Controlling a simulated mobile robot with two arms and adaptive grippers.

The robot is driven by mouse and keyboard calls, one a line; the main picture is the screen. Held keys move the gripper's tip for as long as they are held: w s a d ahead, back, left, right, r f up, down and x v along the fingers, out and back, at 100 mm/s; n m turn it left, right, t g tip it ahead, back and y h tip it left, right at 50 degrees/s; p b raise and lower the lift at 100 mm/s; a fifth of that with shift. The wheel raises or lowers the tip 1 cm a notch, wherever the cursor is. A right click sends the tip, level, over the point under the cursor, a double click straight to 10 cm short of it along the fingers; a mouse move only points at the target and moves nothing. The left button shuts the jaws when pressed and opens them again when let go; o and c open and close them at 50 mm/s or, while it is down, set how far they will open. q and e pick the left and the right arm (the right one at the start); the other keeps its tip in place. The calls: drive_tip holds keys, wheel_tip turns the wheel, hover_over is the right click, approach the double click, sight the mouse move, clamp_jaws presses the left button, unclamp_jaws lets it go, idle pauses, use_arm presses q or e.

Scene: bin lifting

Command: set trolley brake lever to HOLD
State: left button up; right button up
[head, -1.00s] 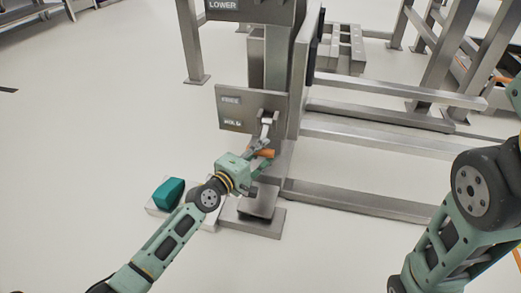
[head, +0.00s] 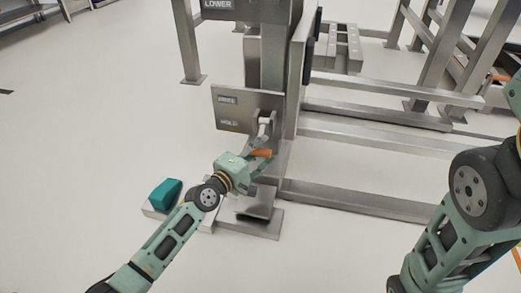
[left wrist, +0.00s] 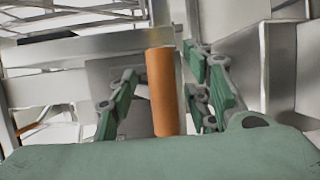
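The brake lever has an orange handle (head: 260,154) and hangs from a pivot on a grey label plate (head: 247,108) on the metal column. The plate has an upper label, hard to read, and a lower HOLD label (head: 229,122). The lever points down, below and right of the HOLD label. My left gripper (head: 262,160) is at the handle. In the left wrist view the orange handle (left wrist: 163,92) stands between the green fingers, with a visible gap at least on the left side, so the gripper looks open around it. My right gripper is out of view.
A teal block (head: 165,193) on a pale base lies left of the column's foot plate (head: 258,217). A LOWER panel (head: 245,8) is above. Metal rails (head: 390,140) run right from the column. Open floor lies to the left.

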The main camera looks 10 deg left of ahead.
use_arm(q)
drive_tip(key=shift+s+f, duration=0.1)
drive_tip(key=shift+f, duration=0.2)
drive_tip(key=shift+s+a, duration=0.15)
drive_tip(key=shift+s, duration=0.1)
drive_tip(key=v, duration=1.1)
drive_tip(key=shift+r, duration=0.35)
drive_tip(key=shift+s+a, duration=0.1)
drive_tip(key=shift+a, duration=0.05)
